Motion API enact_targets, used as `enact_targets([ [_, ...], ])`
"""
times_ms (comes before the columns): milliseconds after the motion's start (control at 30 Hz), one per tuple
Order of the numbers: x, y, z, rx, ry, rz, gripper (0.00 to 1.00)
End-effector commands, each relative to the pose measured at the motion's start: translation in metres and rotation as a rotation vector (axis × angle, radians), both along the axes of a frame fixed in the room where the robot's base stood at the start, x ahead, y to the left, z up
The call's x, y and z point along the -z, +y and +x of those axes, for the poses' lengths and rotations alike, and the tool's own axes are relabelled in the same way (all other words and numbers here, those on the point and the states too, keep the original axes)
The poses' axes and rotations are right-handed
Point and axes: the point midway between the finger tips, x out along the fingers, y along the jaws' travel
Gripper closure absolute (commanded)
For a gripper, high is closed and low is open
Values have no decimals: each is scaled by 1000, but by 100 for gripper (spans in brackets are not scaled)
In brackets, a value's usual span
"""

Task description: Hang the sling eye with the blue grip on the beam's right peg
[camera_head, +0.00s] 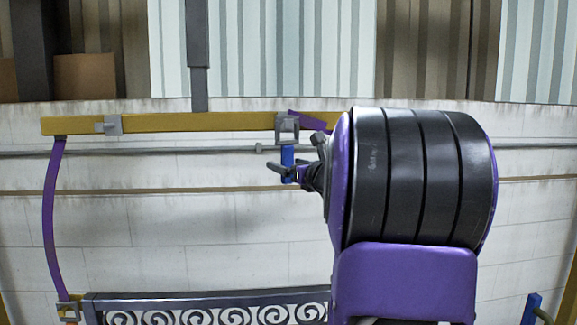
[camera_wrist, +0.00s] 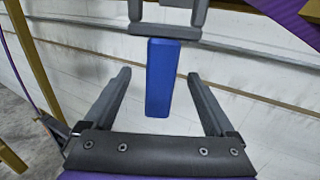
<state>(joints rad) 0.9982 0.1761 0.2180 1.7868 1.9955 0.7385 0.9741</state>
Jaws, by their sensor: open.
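The blue grip (camera_head: 287,153) hangs upright below a grey square sling eye (camera_head: 278,128), in front of the yellow beam (camera_head: 190,123). In the wrist view the blue grip (camera_wrist: 163,82) lies between my fingers, with clear gaps at both sides, and the eye's lower bar (camera_wrist: 163,30) is above it. My gripper (camera_wrist: 157,76) is open; in the head view it (camera_head: 288,172) is at the grip's lower end. A purple strap (camera_head: 310,119) runs right from the eye. I cannot tell whether the eye sits around the right peg; my arm hides the beam's right end.
A second grey fitting (camera_head: 108,125) is on the beam's left part. A purple sling (camera_head: 51,220) drops from its left end to a lower grey eye (camera_head: 68,310). A dark scrollwork gate (camera_head: 205,307) stands below. A white wall is behind.

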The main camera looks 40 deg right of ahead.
Motion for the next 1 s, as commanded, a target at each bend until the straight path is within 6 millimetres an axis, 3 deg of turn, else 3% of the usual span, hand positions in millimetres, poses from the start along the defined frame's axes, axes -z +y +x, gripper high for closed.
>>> enact_targets([
  [1000, 61, 0, 0, -1, 0, 0, 10],
])
